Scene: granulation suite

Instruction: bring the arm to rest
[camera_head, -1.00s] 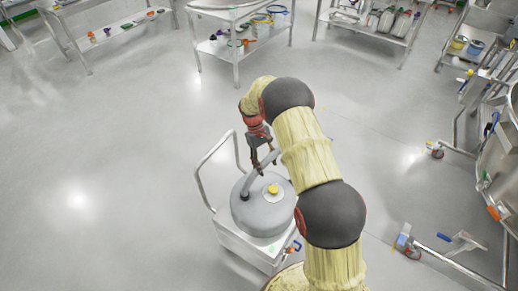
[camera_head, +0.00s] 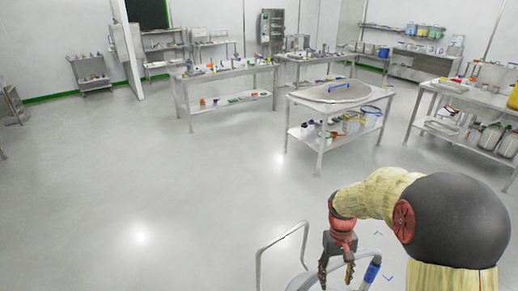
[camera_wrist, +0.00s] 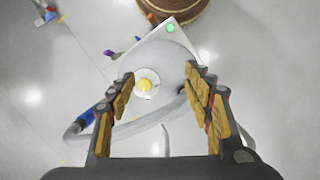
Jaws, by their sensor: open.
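My arm reaches in from the lower right of the head view, wrapped in a yellowish cover with a dark joint. My gripper (camera_head: 337,272) hangs down at its end, and its lower part nears the bottom edge of the picture. In the wrist view my gripper (camera_wrist: 165,90) is open with nothing between its fingers. The fingers look apart from the vessel, though the exact height is unclear.
The cart's handle rail (camera_head: 283,240) stands beside my gripper. The floor (camera_head: 120,190) at left is open.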

